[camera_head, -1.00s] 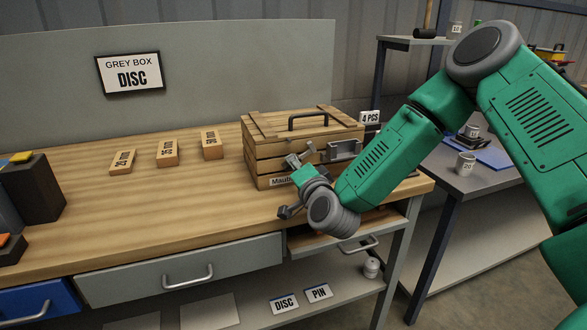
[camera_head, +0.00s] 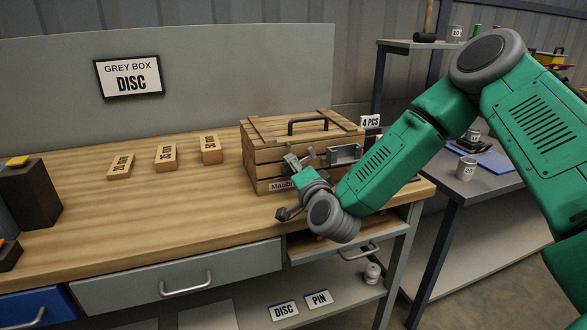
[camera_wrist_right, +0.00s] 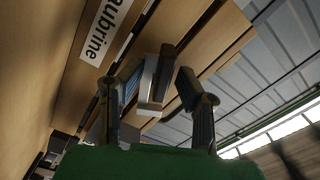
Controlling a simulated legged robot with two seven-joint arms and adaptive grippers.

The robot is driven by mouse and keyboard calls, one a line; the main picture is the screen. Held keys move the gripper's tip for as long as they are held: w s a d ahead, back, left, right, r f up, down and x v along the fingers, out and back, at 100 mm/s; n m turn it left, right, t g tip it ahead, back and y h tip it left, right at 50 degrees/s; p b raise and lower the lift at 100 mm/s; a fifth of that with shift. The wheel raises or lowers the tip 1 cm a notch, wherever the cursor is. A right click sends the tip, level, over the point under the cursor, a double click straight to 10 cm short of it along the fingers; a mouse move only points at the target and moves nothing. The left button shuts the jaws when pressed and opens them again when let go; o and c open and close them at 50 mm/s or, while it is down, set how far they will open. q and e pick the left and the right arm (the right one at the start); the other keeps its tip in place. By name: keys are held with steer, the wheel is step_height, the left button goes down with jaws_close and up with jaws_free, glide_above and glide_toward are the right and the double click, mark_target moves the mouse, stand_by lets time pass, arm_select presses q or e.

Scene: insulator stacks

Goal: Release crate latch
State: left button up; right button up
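A wooden crate (camera_head: 262,158) with a dark top handle stands closed on the workbench. A grey metal latch (camera_head: 345,153) sits on its front face. In the right wrist view the latch (camera_wrist_right: 150,86) shows as a pale metal piece with a dark bar beside it. My right gripper (camera_head: 297,161) is at the crate's front, just left of the latch and above the name label. In the wrist view its two fingers (camera_wrist_right: 158,84) are apart, with the latch seen between them. A gap shows at the right finger; contact at the left finger cannot be told. My left gripper is out of view.
Several small labelled wooden blocks (camera_head: 166,158) lie left of the crate. A dark bin (camera_head: 32,192) stands at the bench's left end. An open drawer (camera_head: 310,250) lies below my right wrist. A side table (camera_head: 490,180) holds cups. The bench's middle is clear.

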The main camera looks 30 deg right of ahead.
steer(key=shift+s, duration=0.1)
steer(key=shift+s+a, duration=0.2)
steer(key=shift+s, duration=0.25)
steer(key=v, duration=1.1)
steer(key=shift+d, duration=0.2)
steer(key=shift+f, duration=0.2)
